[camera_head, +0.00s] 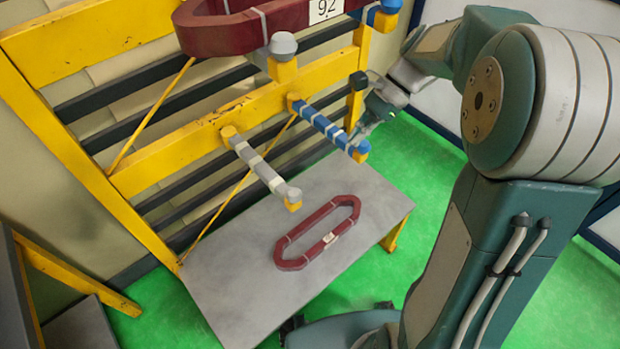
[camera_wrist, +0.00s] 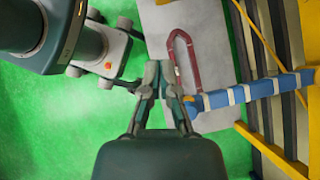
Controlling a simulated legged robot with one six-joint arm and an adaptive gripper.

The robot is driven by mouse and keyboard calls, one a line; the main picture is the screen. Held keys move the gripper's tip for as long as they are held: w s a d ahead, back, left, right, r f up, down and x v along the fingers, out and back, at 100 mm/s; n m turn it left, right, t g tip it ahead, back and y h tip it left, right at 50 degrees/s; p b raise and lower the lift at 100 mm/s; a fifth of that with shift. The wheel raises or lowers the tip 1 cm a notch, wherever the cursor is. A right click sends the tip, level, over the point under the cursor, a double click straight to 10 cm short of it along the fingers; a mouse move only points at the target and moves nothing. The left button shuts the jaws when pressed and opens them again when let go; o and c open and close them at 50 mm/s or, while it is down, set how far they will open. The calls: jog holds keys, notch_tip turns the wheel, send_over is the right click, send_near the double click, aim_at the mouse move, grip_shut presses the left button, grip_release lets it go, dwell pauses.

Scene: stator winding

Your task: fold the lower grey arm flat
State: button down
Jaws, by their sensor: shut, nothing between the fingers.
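The lower grey arm (camera_head: 260,167), banded with pale rings, sticks out from the yellow middle rail over the table, its yellow-tipped end pointing toward the lower right. The lower blue arm (camera_head: 328,130), with white bands, sticks out beside it on the right; it also shows in the wrist view (camera_wrist: 250,90). My gripper (camera_head: 362,130) is close to the blue arm's outer end, on its right, apart from the grey arm. In the wrist view my gripper (camera_wrist: 159,68) has its fingers together, with nothing between them. I cannot make out the grey arm in the wrist view.
A dark red coil (camera_head: 318,234) lies on the grey table (camera_head: 245,262) below the arms. A larger red coil (camera_head: 250,33) labelled 92 hangs on the upper arms. The yellow rack (camera_head: 75,150) stands behind. Green floor (camera_head: 425,165) is open at the right.

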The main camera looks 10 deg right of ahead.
jog(key=shift+f, duration=0.1)
jog(key=a+r+x, duration=0.1)
jog(key=x, duration=1.2)
jog(key=shift+s+a+r, duration=0.25)
jog(key=shift+s+a, duration=0.1)
jog(key=shift+a, duration=0.1)
